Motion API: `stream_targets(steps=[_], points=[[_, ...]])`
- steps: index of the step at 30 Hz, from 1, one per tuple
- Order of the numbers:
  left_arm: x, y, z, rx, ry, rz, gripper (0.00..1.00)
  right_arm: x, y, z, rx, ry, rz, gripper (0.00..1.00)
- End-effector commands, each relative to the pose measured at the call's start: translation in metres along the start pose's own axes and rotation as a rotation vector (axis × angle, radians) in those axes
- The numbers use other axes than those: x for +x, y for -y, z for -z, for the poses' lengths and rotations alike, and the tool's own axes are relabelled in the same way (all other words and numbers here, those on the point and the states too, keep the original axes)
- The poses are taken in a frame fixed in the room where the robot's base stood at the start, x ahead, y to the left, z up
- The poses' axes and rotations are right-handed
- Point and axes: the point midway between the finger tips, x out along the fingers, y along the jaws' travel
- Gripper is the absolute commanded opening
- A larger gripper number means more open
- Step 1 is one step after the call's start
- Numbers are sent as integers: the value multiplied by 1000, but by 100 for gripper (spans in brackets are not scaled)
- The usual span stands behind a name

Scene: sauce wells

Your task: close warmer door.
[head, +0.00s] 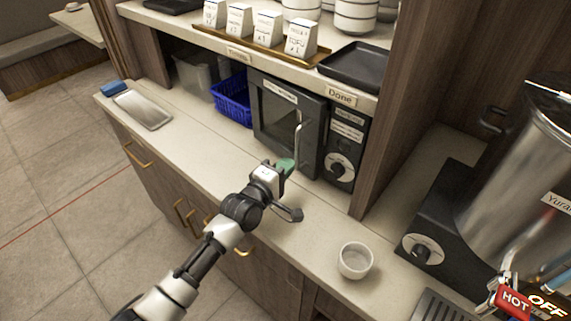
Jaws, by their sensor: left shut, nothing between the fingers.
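The warmer is a dark box with a windowed door (285,118) and a control panel (345,145) with a dial at its right. It stands under the shelf at the back of the counter. A light vertical handle (298,132) stands out from the door. The door looks closed or nearly closed; I cannot tell whether a small gap remains. My left gripper (286,166) is low in front of the door, by the handle's lower end. It is shut and holds nothing. Whether it touches the door is unclear. My right gripper is not in view.
A blue basket (232,98) stands left of the warmer. A metal tray (142,110) lies at the counter's left end. A white cup (356,260) stands at the front right. A large steel urn (525,165) is at the right. The shelf above holds cards, bowls and a black tray (356,66).

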Motion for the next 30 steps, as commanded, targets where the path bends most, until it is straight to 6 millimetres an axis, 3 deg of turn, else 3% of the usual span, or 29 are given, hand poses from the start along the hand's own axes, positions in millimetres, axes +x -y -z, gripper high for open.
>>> stream_targets(steps=[9, 18, 30], points=[[1, 1, -1, 0, 0, 0, 0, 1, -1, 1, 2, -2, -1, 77], [31, 1, -15, 0, 0, 0, 0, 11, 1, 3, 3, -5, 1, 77], [31, 0, -15, 1, 0, -1, 0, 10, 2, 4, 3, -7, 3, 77]])
